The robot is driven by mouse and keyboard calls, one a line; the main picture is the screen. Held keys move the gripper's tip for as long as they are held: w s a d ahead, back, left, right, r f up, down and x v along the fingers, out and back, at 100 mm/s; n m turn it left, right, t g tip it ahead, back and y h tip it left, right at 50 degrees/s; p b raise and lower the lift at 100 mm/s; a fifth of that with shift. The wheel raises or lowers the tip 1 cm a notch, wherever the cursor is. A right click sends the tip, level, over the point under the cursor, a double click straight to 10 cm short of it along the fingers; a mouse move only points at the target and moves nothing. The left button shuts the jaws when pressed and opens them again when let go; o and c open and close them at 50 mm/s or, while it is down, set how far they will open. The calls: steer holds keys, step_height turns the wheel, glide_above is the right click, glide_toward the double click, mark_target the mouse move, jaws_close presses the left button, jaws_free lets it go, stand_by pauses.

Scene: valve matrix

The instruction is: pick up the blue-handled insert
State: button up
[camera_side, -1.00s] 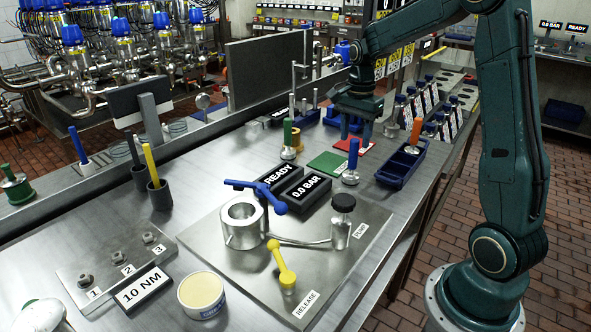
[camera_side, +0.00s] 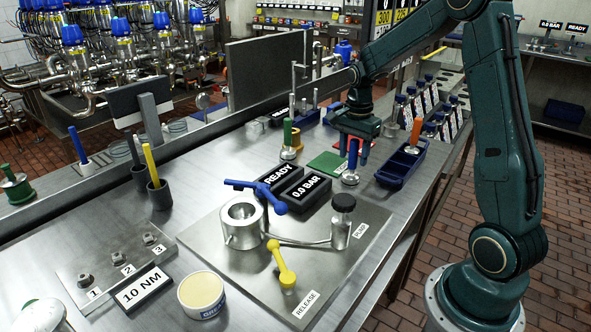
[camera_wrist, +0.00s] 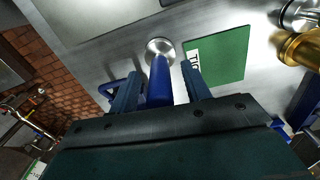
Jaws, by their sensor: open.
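The blue-handled insert (camera_side: 351,165) stands upright on the steel bench, its round metal base (camera_wrist: 160,46) on the surface. My gripper (camera_side: 354,151) is low over it, pointing down, with its fingers apart. In the wrist view, the blue handle (camera_wrist: 160,82) lies between the two fingers of my gripper (camera_wrist: 162,88), with a narrow gap visible on the right side. I cannot tell whether the left finger touches the handle. The handle's top is hidden by the gripper body.
A green-handled insert (camera_side: 288,140) stands to the left. A blue tray (camera_side: 392,178) with an orange-handled insert (camera_side: 415,133) is close on the right. The READY and 0.0 BAR displays (camera_side: 303,188) are in front, left.

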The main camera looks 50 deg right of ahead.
jaws_close()
steer(key=shift+r, duration=0.15)
stand_by(0.4)
step_height(320, 180, up, 20)
stand_by(0.7)
stand_by(0.5)
